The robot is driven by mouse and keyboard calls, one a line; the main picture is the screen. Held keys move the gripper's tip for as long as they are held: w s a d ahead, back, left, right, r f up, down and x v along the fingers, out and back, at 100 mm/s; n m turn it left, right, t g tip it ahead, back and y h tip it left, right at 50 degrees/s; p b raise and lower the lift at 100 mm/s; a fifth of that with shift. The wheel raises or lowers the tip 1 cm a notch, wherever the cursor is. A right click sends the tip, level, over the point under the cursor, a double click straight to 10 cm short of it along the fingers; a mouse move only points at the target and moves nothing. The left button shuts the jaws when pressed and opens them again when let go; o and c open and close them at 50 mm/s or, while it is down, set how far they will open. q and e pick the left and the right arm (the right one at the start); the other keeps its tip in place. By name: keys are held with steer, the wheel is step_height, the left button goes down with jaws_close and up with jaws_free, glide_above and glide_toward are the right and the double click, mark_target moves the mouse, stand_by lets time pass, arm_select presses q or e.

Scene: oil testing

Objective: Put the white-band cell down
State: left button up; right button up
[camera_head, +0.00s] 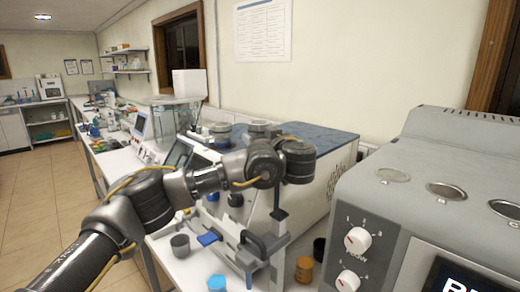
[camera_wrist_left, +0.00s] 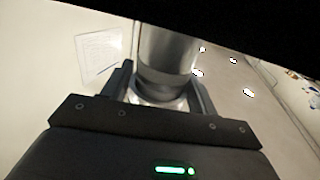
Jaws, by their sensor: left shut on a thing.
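My left gripper (camera_wrist_left: 162,94) is shut on a grey metal cylinder, the cell (camera_wrist_left: 167,48), in the left wrist view. Its dark fingers press on both sides of the cylinder. A pale band shows low on the cell between the fingers; its upper end runs out behind the black shape along the top. In the head view my left arm reaches from the lower left to a dark wrist over the bench, in front of the white instrument with the blue top (camera_head: 325,136). My right gripper is not in view.
A large grey machine (camera_head: 405,180) with round top ports and knobs fills the right. A grey cup (camera_head: 180,246), a blue cup (camera_head: 216,283) and an orange-brown jar (camera_head: 304,269) stand on the white bench.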

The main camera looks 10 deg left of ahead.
arm_select(q)
steer(key=shift+s, duration=0.1)
steer(key=shift+f, duration=0.2)
step_height(320, 180, down, 2)
steer(key=shift+f+p, duration=0.15)
steer(key=shift+p, duration=0.5)
steer(key=shift+f, duration=0.45)
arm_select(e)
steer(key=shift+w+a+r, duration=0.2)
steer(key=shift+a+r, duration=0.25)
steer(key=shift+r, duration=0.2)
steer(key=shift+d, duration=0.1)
arm_select(q)
steer(key=o, duration=1.2)
steer(key=shift+s, duration=0.1)
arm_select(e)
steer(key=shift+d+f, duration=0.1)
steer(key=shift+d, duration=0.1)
